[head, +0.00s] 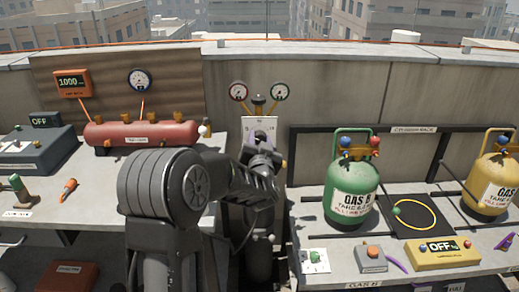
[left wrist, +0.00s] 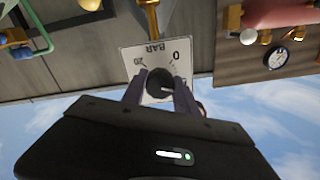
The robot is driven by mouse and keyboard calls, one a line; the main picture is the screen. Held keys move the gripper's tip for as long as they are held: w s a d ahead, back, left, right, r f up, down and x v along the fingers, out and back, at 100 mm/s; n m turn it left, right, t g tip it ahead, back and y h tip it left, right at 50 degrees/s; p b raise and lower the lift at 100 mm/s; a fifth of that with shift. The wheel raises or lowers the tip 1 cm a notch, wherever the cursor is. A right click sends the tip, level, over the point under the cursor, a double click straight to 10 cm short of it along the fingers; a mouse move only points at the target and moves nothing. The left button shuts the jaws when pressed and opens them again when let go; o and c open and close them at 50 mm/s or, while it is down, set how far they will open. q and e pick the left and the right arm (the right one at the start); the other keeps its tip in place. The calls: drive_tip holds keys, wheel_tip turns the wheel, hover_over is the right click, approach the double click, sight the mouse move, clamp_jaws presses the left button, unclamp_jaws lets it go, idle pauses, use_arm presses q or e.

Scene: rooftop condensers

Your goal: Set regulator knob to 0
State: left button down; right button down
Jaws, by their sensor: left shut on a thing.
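The regulator knob (left wrist: 160,83) is dark and round. It sits on a white dial plate (left wrist: 130,60) marked BAR, with 0 and 20, upside down in the left wrist view. My left gripper (left wrist: 160,92) is shut on the knob, one finger on each side. A pale line shows on the knob, but I cannot tell which mark it points to. In the head view the plate (head: 259,125) stands below two round gauges, and my left gripper (head: 262,158) hides the knob. My right gripper is not in view.
A red tank (head: 140,134) lies on the left bench. A green gas bottle (head: 351,185) and a yellow one (head: 494,182) stand on the right bench. A dark rack rail runs behind them.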

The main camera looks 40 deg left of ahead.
use_arm(q)
drive_tip(key=n+b, duration=0.4)
drive_tip(key=n, duration=0.1)
drive_tip(key=n+b, duration=0.2)
drive_tip(key=b, duration=0.1)
drive_tip(key=shift+f, duration=0.3)
drive_tip(key=n+b, duration=0.3)
drive_tip(key=n, duration=0.1)
drive_tip(key=shift+r+n, duration=0.1)
drive_tip(key=shift+n, duration=0.2)
drive_tip(key=shift+d+r+n+b, duration=0.1)
drive_tip(key=shift+n+b, duration=0.65)
drive_tip(key=shift+n, duration=0.15)
drive_tip(key=c, duration=0.9)
unclamp_jaws()
drive_tip(key=shift+r, duration=0.1)
drive_tip(key=shift+c, duration=0.2)
drive_tip(key=v, duration=0.7)
drive_tip(key=shift+s+d, duration=0.25)
